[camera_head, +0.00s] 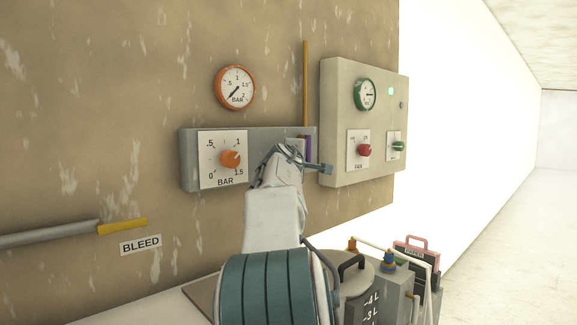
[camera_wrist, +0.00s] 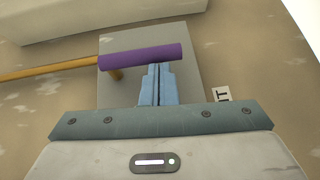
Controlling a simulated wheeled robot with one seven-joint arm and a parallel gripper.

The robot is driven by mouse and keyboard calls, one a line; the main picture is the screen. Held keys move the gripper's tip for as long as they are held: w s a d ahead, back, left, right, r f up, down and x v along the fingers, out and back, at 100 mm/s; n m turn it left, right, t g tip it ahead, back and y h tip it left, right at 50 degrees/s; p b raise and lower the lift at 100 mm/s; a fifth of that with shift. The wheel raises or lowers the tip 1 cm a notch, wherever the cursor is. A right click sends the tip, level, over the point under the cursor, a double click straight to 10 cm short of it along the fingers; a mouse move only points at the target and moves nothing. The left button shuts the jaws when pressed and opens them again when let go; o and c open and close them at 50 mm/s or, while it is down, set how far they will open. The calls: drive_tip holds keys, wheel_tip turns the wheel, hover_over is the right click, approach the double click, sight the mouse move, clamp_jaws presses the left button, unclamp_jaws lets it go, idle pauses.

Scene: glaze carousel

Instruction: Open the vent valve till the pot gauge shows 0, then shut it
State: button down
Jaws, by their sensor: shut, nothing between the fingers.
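A purple handle (camera_wrist: 142,56) lies in line with a yellow pipe (camera_wrist: 50,70) in the wrist view. In the head view the purple handle (camera_head: 308,148) shows partly behind my gripper (camera_head: 300,158), at the foot of the upright yellow pipe (camera_head: 305,85). My gripper (camera_wrist: 160,70) is shut and empty, its tips at the near edge of the handle; I cannot tell if they touch. An orange-rimmed BAR gauge (camera_head: 235,88) has its needle at lower left, near the scale's low end. A green-rimmed gauge (camera_head: 365,94) has its needle pointing right; its lettering is too small to read.
An orange BAR knob (camera_head: 230,159) sits left of my gripper. A grey panel (camera_head: 335,110) at right carries a red knob (camera_head: 364,150) and a green knob (camera_head: 398,146). A BLEED label (camera_head: 140,245) is below a yellow-ended pipe (camera_head: 122,226). Equipment with litre marks stands at lower right.

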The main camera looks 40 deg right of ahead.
drive_tip(key=shift+f, duration=0.1)
idle(0.6)
drive_tip(key=w+a+b+v, duration=0.1)
drive_tip(key=b+v, duration=0.4)
drive_tip(key=v, duration=0.7)
drive_tip(key=shift+w+a+f+b, duration=0.25)
drive_tip(key=shift+w+a+b, duration=0.1)
drive_tip(key=shift+a, duration=0.35)
drive_tip(key=s+a+f+m+g+y+p, duration=0.2)
drive_tip(key=s+a+f+y+p, duration=0.15)
drive_tip(key=a+p, duration=0.55)
drive_tip(key=s+a+f+m+g+y+p, duration=0.1)
drive_tip(key=s+a+f+m+y+p, duration=0.15)
drive_tip(key=a+y+p, duration=0.65)
drive_tip(key=s+a+f+m+g+p, duration=0.1)
drive_tip(key=s+a+g+p, duration=0.1)
drive_tip(key=s+a+p, duration=0.4)
drive_tip(key=s+a+f+m+g+y+p, duration=0.1)
drive_tip(key=s+a+f+g+p, duration=0.1)
drive_tip(key=s+a+p, duration=0.4)
drive_tip(key=s+p, duration=0.5)
drive_tip(key=shift+f+g, duration=0.2)
drive_tip(key=shift+g, duration=0.2)
